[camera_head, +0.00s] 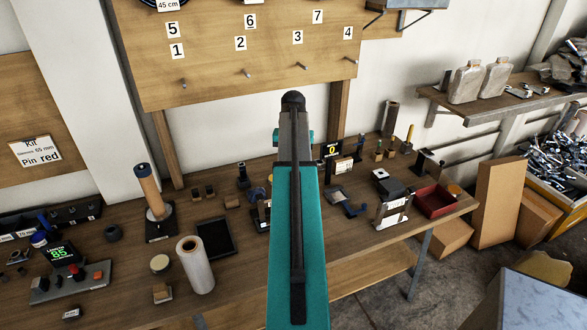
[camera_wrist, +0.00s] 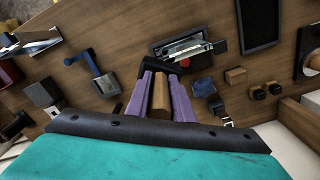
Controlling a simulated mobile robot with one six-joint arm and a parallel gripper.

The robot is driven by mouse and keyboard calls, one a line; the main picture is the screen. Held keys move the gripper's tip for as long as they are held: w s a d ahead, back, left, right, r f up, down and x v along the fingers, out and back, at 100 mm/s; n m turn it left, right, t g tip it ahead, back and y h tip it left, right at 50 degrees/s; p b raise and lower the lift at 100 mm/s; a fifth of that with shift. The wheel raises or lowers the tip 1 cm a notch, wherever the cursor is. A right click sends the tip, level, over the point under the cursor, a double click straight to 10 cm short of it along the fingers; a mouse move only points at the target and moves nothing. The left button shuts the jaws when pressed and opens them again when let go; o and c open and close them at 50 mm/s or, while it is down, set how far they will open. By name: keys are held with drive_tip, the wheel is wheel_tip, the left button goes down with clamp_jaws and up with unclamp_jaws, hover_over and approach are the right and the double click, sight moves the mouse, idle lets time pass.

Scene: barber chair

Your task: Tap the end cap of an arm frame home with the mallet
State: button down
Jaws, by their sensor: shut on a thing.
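My gripper (camera_wrist: 160,96) shows in the wrist view as two purple fingers shut on a wooden handle. The handle (camera_wrist: 160,98) belongs to what looks like the mallet, whose dark head (camera_wrist: 158,70) lies just beyond the fingertips. It is over the bench, close in the picture to a metal fixture (camera_wrist: 190,48) with a red spot; I cannot tell whether they touch. In the head view my teal arm hides the gripper and mallet. I cannot make out the arm frame or its end cap for certain.
The wooden bench (camera_head: 120,275) is crowded. A wooden roller on a stand (camera_head: 150,190), a white roll (camera_head: 195,265) and a black tray (camera_head: 216,237) stand left of my arm. A blue-handled device (camera_wrist: 92,72) and a red bin (camera_head: 435,200) are on the other side. A pegboard (camera_head: 210,75) rises behind.

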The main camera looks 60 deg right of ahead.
drive_tip(key=shift+r, duration=0.15)
drive_tip(key=shift+r+p, duration=2)
drive_tip(key=shift+r, duration=0.9)
drive_tip(key=shift+w, duration=0.15)
drive_tip(key=w+a+f+n+b, duration=0.45)
drive_tip(key=w+a, duration=0.55)
drive_tip(key=a, duration=0.3)
drive_tip(key=w+a+f+n+b, duration=0.3)
drive_tip(key=w+a+n, duration=0.2)
drive_tip(key=w+a, duration=0.75)
drive_tip(key=w+a+f+n+b, duration=0.1)
drive_tip(key=a+f+n+b, duration=0.1)
drive_tip(key=a, duration=0.9)
drive_tip(key=w+a+f+n+b, duration=0.1)
drive_tip(key=a+n, duration=0.3)
drive_tip(key=a, duration=0.7)
drive_tip(key=w+a+f+n+b, duration=0.1)
drive_tip(key=a+f+n+b, duration=0.1)
drive_tip(key=a, duration=0.9)
drive_tip(key=shift+f+n+b, duration=0.35)
drive_tip(key=shift+f+n, duration=0.1)
drive_tip(key=shift+n, duration=0.2)
drive_tip(key=shift+w+d, duration=0.1)
drive_tip(key=shift+d, duration=0.1)
